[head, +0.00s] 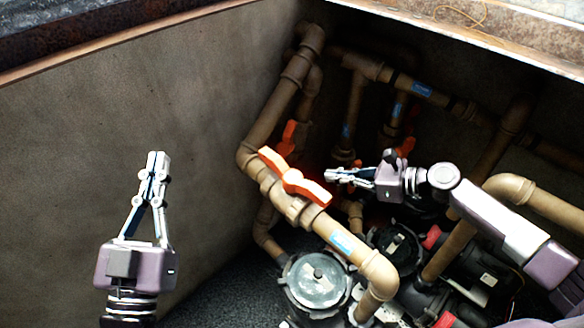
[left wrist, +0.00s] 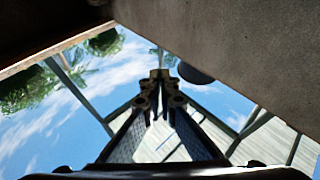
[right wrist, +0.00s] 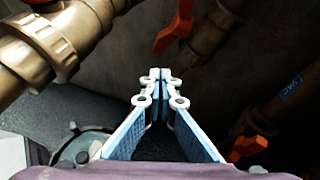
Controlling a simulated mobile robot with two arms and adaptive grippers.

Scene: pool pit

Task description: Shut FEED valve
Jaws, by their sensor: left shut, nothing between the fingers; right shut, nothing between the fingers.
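A large orange valve handle (head: 292,178) sits on the near tan pipe (head: 262,125) and lies roughly along it. A blue label (head: 342,243) is on the same pipe; I cannot read it, so I cannot tell which valve is FEED. My right gripper (head: 330,175) is shut and empty, its tips just right of that handle in the head view; I cannot tell the depth gap. The right wrist view shows the shut fingertips (right wrist: 160,75) below an orange handle (right wrist: 177,28). My left gripper (head: 157,158) is shut and empty before the pit wall, and points up.
More orange handles (head: 288,138) stand on pipes behind. A pipe label (right wrist: 291,86) reads VAC. A round grey lid (head: 318,275) and black pump parts (head: 470,285) fill the pit floor. The concrete wall (head: 90,140) bounds the left; space before it is free.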

